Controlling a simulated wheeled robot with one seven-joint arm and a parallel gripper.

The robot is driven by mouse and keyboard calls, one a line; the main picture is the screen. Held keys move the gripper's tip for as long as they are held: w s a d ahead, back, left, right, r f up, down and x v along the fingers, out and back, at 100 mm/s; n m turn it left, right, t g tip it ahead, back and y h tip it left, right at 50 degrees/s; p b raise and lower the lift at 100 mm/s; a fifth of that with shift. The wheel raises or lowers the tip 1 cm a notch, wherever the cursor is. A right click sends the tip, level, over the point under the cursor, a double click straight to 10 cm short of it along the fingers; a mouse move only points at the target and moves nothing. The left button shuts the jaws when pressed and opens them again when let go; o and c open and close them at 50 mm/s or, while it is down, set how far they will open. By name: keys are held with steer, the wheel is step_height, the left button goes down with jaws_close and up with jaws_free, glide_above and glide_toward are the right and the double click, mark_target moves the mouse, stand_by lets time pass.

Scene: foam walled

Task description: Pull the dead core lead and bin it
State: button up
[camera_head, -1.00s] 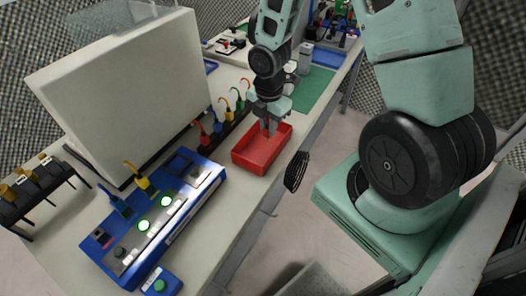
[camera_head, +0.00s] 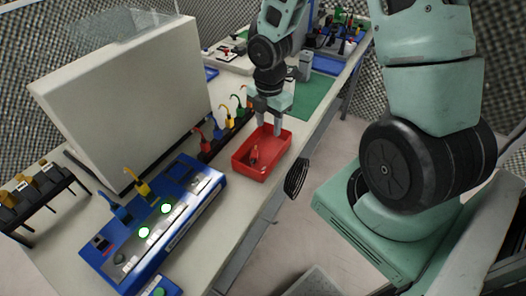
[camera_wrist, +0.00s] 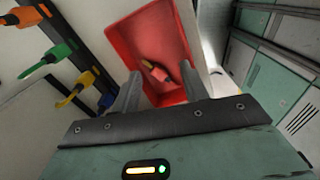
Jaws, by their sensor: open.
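The red bin (camera_head: 243,168) is an open tray on the bench, and it also fills the upper middle of the wrist view (camera_wrist: 127,32). A small lead lies inside it, with a pinkish-red body (camera_wrist: 160,73) and a darker, yellowish part; in the head view it is a small reddish shape (camera_head: 254,155). My gripper (camera_head: 270,120) is open and empty above the bin's far end, fingers pointing down. In the wrist view the two fingers of my gripper (camera_wrist: 160,85) are spread apart, with the lead between and beyond them. The blue test unit (camera_head: 150,225) holds a blue plug (camera_head: 119,210) and a yellow plug (camera_head: 140,186).
A black rack (camera_head: 228,135) with several coloured leads stands left of the bin. A large pale panel (camera_head: 125,100) stands behind the unit. Another rack with yellow-topped plugs (camera_head: 40,185) is at far left. A green mat (camera_head: 312,95) lies beyond the bin.

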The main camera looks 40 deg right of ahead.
step_height(320, 180, up, 14)
steer(key=p, duration=0.1)
steer(key=shift+f+p, duration=0.25)
steer(key=shift+p, duration=0.15)
steer(key=shift+a, duration=0.1)
steer(key=s+a+r+m, duration=0.1)
steer(key=s+a+m, duration=0.5)
steer(key=s+a, duration=0.3)
steer(key=s+a+r+m+b, duration=0.1)
steer(key=s+a+m, duration=0.5)
steer(key=a, duration=0.7)
steer(key=s, duration=0.2)
steer(key=shift+s+a+r+y, duration=0.15)
steer(key=shift+s+a+y, duration=0.15)
steer(key=shift+s+a, duration=0.1)
